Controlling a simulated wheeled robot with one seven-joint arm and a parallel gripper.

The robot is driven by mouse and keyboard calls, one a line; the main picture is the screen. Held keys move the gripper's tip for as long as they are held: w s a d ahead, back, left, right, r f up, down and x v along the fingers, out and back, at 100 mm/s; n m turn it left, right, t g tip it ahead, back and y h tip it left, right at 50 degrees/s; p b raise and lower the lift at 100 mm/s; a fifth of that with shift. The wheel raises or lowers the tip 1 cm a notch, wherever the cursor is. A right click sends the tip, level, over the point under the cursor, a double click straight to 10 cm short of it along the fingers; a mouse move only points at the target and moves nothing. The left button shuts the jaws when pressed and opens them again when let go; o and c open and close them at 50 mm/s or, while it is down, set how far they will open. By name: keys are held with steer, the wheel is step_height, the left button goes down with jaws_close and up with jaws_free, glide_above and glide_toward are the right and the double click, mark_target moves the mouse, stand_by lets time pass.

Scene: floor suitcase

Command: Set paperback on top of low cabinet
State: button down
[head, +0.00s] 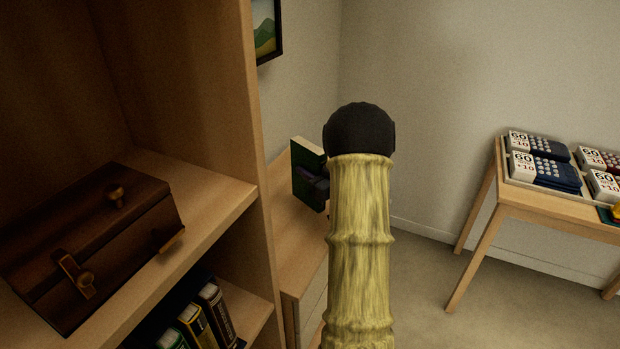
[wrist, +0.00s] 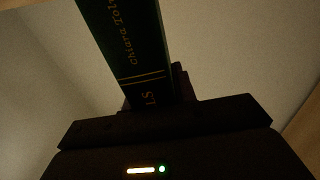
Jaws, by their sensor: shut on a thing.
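The paperback (head: 307,175) is a dark green book with pale page edges, held upright over the low cabinet in the head view. In the wrist view its green spine (wrist: 125,40) shows gold lettering and rises from between my jaws. My gripper (head: 318,186) is shut on the book; in the wrist view the gripper (wrist: 150,104) is a dark shape around its lower end. The low cabinet (head: 292,238) is light wood, beyond the shelf unit. I cannot tell whether the book touches its top. My arm hides the cabinet's right part.
A wooden shelf unit (head: 235,120) stands close on the left, holding a brown chest (head: 95,245) and several books (head: 205,320) below. A framed picture (head: 265,30) hangs on the wall above the cabinet. A table (head: 535,205) with boxed items stands at right, with clear floor before it.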

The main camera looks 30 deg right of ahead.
steer(key=shift+f, duration=1.2)
steer(key=shift+f, duration=0.15)
steer(key=c, duration=1.1)
jaws_free()
steer(key=shift+s, duration=0.1)
steer(key=s, duration=0.3)
steer(key=s+d, duration=0.1)
steer(key=s, duration=0.7)
steer(key=shift+s+d+b, duration=0.25)
steer(key=shift+d+b, duration=0.05)
steer(key=shift+b, duration=0.05)
